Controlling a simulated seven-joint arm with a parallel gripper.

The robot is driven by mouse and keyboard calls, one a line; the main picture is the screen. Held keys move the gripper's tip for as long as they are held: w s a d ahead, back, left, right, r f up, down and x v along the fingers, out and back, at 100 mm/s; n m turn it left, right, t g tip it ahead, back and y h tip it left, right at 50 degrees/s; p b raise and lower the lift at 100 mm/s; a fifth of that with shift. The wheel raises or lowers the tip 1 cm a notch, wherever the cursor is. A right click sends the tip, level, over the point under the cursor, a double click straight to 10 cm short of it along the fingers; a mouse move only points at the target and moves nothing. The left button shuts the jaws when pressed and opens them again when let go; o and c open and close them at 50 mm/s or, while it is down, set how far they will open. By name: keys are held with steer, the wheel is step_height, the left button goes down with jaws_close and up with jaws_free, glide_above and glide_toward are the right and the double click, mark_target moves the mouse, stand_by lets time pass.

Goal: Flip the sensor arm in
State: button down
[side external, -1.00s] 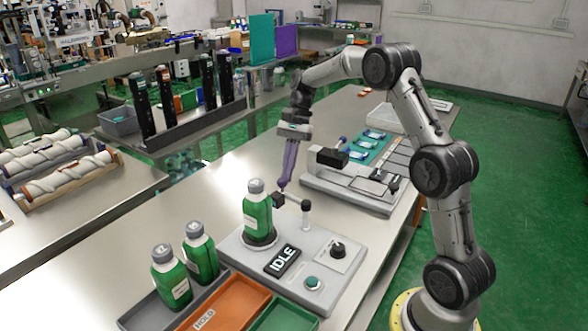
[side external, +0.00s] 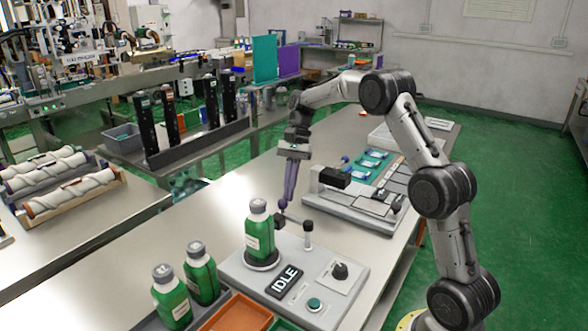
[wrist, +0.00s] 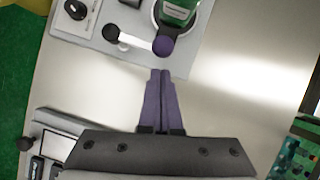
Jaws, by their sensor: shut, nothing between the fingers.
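The sensor arm is a short light bar on a post (side external: 308,232), with a dark sensor head (side external: 280,221) at its end, close beside the green bottle (side external: 259,237). In the wrist view the bar (wrist: 132,40) runs right to the round dark-purple head (wrist: 162,46), by the base of the bottle (wrist: 178,12). My gripper (side external: 284,207) is shut and empty, its purple fingers pointing down just behind the head. In the wrist view its fingertips (wrist: 160,72) appear just below the head, with a small gap; actual contact is hard to tell.
The grey applicator base (side external: 335,300) carries an IDLE display (side external: 284,281), a black knob (side external: 340,271) and a teal button (side external: 314,304). Two green bottles (side external: 202,273) stand at front left, near an orange tray (side external: 238,315). Another grey fixture (side external: 350,209) stands behind right. The table left of my gripper is clear.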

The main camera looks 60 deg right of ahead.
steer(key=w+d+r, duration=0.1)
steer(key=d+r, duration=0.6)
steer(key=r, duration=0.1)
steer(key=shift+w+r, duration=0.15)
steer(key=shift+r, duration=0.1)
